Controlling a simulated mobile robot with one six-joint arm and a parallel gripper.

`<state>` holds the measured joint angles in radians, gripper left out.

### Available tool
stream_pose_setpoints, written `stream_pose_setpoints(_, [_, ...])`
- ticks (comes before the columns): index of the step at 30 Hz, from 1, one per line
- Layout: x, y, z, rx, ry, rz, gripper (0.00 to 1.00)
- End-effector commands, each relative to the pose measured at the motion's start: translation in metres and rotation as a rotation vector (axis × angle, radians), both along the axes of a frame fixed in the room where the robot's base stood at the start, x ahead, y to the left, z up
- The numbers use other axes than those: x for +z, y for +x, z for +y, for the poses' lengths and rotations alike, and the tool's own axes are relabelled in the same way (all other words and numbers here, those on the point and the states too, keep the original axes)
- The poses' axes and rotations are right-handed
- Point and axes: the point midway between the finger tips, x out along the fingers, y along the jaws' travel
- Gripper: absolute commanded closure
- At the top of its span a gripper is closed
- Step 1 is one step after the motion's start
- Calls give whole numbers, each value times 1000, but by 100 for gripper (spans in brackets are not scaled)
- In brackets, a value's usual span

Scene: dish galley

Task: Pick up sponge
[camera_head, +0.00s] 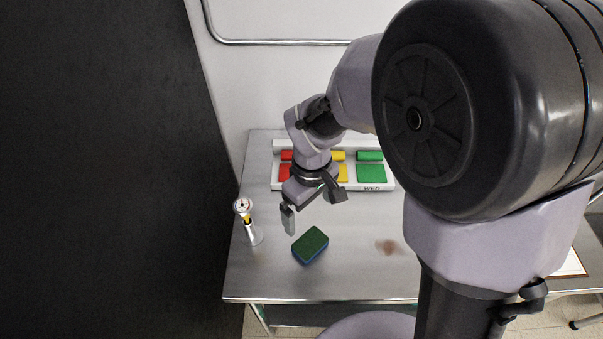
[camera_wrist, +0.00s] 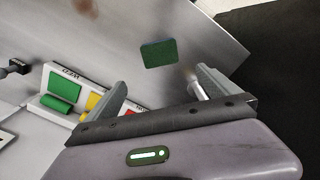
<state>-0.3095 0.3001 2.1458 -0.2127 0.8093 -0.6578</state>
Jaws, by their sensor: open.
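The sponge (camera_head: 310,245) has a green top and a blue lower part. It lies flat on the steel table, near the front edge. In the wrist view the sponge (camera_wrist: 159,53) shows beyond the fingertips, between the two fingers and clear of both. My gripper (camera_head: 290,219) is open and empty, above the table to the upper left of the sponge in the head view. In the wrist view my gripper (camera_wrist: 160,82) has its two fingers spread wide apart. Only part of the fingers shows in the head view.
A steel table (camera_head: 350,285) carries a white tray (camera_head: 278,186) with red, yellow and green pieces at the back. A brown stain (camera_head: 390,246) marks the table at right. A dark wall (camera_head: 100,170) borders the left.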

Motion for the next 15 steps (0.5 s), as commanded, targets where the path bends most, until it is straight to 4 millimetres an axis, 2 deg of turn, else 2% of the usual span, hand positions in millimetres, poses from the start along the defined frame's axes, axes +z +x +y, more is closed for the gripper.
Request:
stream_pose_setpoints(1, [-24,-2,0,-2,-1,6,0])
stream_pose_setpoints(6, [-71,-2,-1,-4,0,4,0])
stream_pose_setpoints(12, [-96,-2,-1,-5,1,2,0])
stream_pose_setpoints(15, [-118,-7,-4,-6,0,3,0])
